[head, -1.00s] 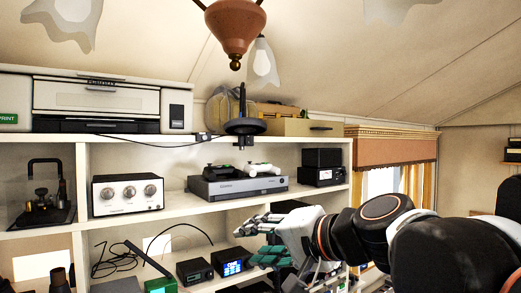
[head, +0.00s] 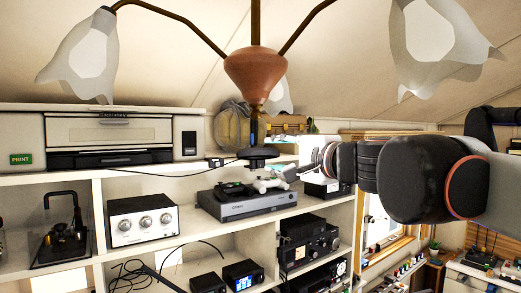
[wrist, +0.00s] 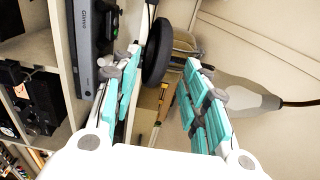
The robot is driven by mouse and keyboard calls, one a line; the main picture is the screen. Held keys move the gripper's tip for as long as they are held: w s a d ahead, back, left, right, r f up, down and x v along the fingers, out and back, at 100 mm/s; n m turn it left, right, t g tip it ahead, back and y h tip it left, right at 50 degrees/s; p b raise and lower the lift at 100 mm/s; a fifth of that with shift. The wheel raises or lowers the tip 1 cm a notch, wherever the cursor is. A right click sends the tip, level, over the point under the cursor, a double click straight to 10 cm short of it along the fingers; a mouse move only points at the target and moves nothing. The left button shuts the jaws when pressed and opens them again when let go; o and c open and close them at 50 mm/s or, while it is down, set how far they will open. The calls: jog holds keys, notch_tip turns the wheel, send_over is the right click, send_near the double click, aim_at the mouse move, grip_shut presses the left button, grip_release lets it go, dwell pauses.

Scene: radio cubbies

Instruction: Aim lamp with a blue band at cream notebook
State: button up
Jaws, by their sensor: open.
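A black disc-shaped head on a thin dark stem (head: 257,152) hangs in front of the shelf top. In the wrist view the black disc (wrist: 158,52) shows edge-on between the fingers, close to the left one. I cannot tell whether they touch. My gripper (wrist: 164,60) is open and empty, its teal-padded fingers spread. In the head view its white body (head: 312,155) is to the right of the disc, partly hidden by my arm. I cannot make out the cream notebook.
Below the disc a grey console (head: 245,203) lies on the shelf. A silver radio (head: 145,220) stands at left, black radios (head: 305,240) lower right. A brown ceiling fixture (head: 255,75) with pale shades hangs above.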

aim_at(265, 153)
jog(key=p+x, duration=0.1)
jog(key=x, duration=0.6)
jog(key=shift+w+a, duration=0.25)
jog(key=shift+w, duration=0.1)
jog(key=shift+c, duration=0.5)
grip_shut()
